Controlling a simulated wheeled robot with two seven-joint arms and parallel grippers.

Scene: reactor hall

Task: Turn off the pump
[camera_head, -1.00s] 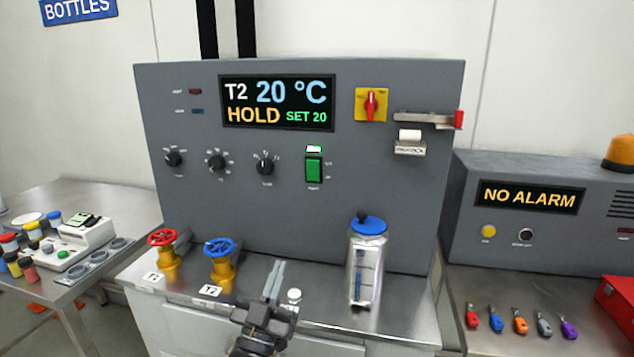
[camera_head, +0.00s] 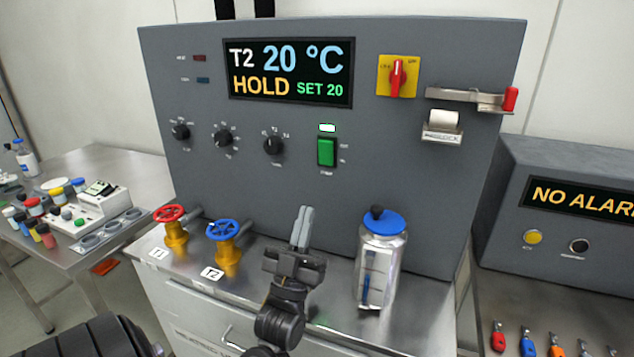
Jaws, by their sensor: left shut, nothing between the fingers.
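The pump switch is a green rocker (camera_head: 327,152) on the grey panel (camera_head: 420,190), with a lit greenish-white lamp (camera_head: 327,128) just above it. The small label below it is too small to read surely. My left gripper (camera_head: 304,212) is shut and empty. It points up, below and slightly left of the switch in the picture, and looks apart from it. My right gripper is not in view.
A red valve (camera_head: 169,214) and a blue valve (camera_head: 222,230) stand left of my gripper. Knobs (camera_head: 273,145), a yellow-backed red switch (camera_head: 397,76) and a red-ended lever (camera_head: 510,98) are on the panel.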

